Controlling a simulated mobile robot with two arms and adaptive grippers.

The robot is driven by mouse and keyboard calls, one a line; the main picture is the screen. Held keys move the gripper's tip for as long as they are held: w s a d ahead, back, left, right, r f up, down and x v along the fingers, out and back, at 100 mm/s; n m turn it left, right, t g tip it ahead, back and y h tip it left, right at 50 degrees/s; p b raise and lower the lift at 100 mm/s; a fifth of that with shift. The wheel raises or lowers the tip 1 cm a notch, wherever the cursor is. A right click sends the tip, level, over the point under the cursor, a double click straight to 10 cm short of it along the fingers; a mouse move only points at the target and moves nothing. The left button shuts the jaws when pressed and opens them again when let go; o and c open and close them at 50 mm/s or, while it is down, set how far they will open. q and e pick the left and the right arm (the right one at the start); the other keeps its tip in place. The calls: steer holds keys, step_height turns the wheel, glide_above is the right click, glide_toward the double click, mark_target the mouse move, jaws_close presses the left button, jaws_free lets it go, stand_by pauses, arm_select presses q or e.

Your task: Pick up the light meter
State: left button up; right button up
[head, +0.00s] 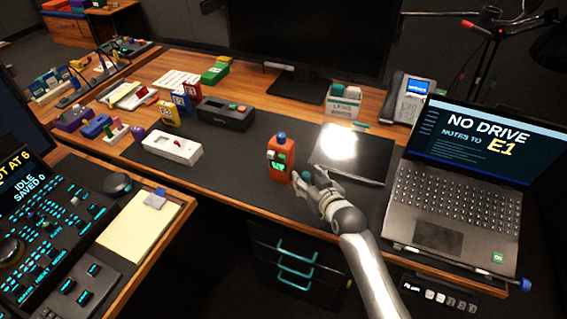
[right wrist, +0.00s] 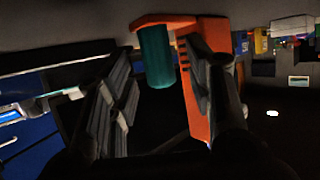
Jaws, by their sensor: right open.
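The light meter (head: 280,160) looks to be the upright orange device with a blue dome on top and a small green display, standing on the dark desk mat. My right gripper (head: 309,181) is open just to the right of it. In the right wrist view an orange body (right wrist: 213,25), which looks like this device, reaches behind the right-hand finger. A teal cylinder (right wrist: 156,58) shows between the open fingers (right wrist: 160,80). I cannot tell whether a finger touches the orange body. My left gripper is not in view.
A laptop (head: 455,205) stands right of my arm. A dark tablet-like panel (head: 350,162) with a bright glare lies behind the gripper. A white box (head: 172,147) and a black box (head: 226,113) sit left of the orange device. A monitor (head: 305,40) stands behind. The mat's front left is clear.

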steer(key=shift+w+a+f, duration=0.1)
steer(key=shift+w+f, duration=0.05)
steer(key=shift+w, duration=0.1)
steer(key=c, duration=0.9)
steer(key=shift+c, duration=0.5)
